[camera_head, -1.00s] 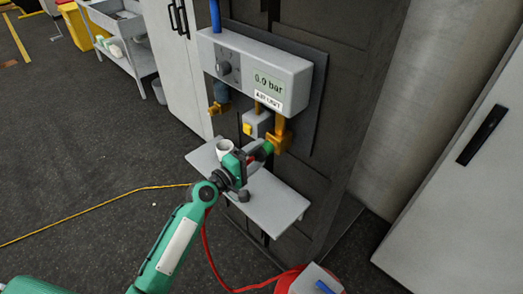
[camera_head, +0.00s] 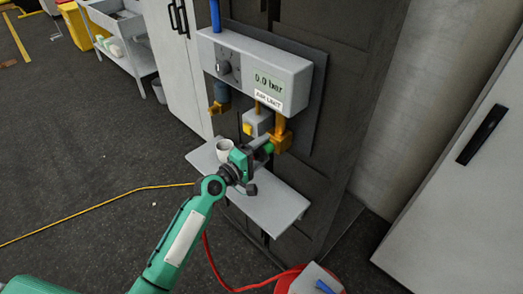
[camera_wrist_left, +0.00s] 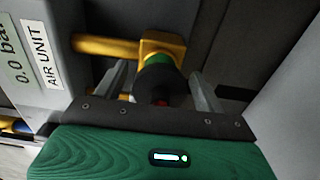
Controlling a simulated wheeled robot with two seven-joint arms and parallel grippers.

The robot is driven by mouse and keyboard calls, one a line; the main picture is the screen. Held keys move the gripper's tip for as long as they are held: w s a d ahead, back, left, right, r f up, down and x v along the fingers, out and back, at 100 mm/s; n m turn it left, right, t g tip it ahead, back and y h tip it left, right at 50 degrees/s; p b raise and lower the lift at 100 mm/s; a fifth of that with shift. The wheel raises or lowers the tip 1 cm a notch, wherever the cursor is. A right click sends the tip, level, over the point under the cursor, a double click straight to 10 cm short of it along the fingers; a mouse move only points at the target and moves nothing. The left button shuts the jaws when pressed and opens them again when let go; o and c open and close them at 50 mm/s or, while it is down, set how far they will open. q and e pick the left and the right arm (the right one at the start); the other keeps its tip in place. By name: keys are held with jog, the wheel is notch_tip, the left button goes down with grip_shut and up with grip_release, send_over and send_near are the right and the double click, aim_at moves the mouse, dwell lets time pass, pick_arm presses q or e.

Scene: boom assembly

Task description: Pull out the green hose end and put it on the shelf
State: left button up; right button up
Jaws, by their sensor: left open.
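The green hose end (camera_head: 268,148) sits at the brass outlet (camera_head: 282,142) under the air unit. In the left wrist view it shows as a green ring (camera_wrist_left: 155,60) with a black sleeve, against the brass fitting, with a bit of red behind the sleeve. My left gripper (camera_head: 260,153) is at the hose end, above the shelf (camera_head: 275,203). In the left wrist view its open fingers (camera_wrist_left: 160,85) stand on either side of the black sleeve, with gaps visible. My right gripper is not in view.
A white cup (camera_head: 224,148) stands on the shelf, close to my left gripper. The air unit (camera_head: 262,68) reads 0.0 bar and overhangs the outlet. A red hose (camera_head: 222,277) hangs below the shelf. The shelf's front right part is clear.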

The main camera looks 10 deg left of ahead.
pick_arm(q)
jog(key=shift+c, duration=0.2)
dwell(0.3)
jog(key=c, duration=1.3)
jog(key=shift+o, duration=0.2)
jog(key=shift+v, duration=3)
